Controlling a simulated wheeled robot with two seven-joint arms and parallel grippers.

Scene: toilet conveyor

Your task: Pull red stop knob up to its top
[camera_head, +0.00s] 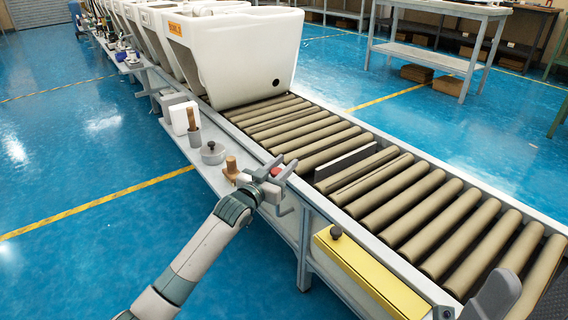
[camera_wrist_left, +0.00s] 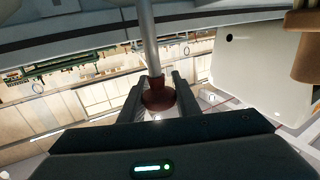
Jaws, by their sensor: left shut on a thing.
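The red stop knob (camera_head: 275,171) sits at the near edge of the conveyor's side shelf. My left gripper (camera_head: 272,184) is shut on it, with the fingers at its sides. In the left wrist view the knob (camera_wrist_left: 158,97) looks dark red and sits between the two fingertips, on a grey rod (camera_wrist_left: 148,40). The fingers cover part of the knob in the head view. Grey parts at the bottom right edge of the head view look like my right gripper (camera_head: 475,305), mostly cut off.
A roller conveyor (camera_head: 345,165) runs beside the knob, with a white toilet body (camera_head: 245,55) on it. A wooden-handled tool (camera_head: 231,168) and a metal pot (camera_head: 213,152) stand close on the side shelf. A yellow box (camera_head: 355,270) is at the front.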

